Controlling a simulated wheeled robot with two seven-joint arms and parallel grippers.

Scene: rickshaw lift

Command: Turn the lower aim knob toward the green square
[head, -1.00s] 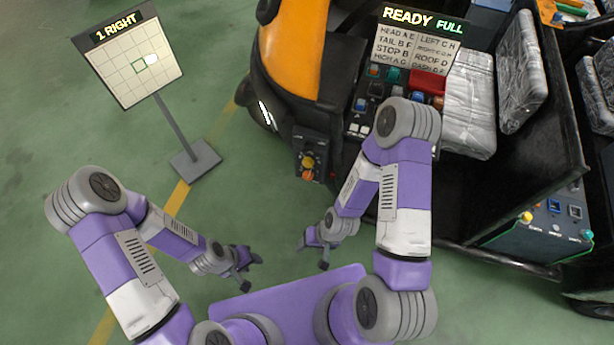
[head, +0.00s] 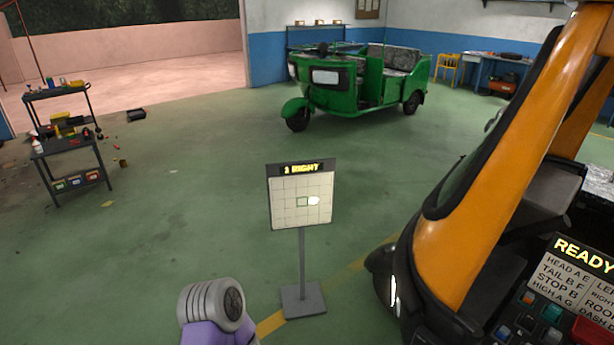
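The aim board (head: 286,213) stands on a post, with a grid and a lit sign (head: 301,168) that reads "1 RIGHT". A green-outlined square (head: 302,202) is near the middle of the grid. A white light spot (head: 313,201) lies just right of it, close beside or slightly over its edge. The lower aim knob is out of view. Both of my grippers are out of view; only a purple and grey part of my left arm shows at the bottom.
The orange and black rickshaw (head: 510,170) fills the right side, with a "READY" panel (head: 575,270) and buttons. A green rickshaw (head: 345,85) is at the back. A tool cart (head: 70,150) stands at left.

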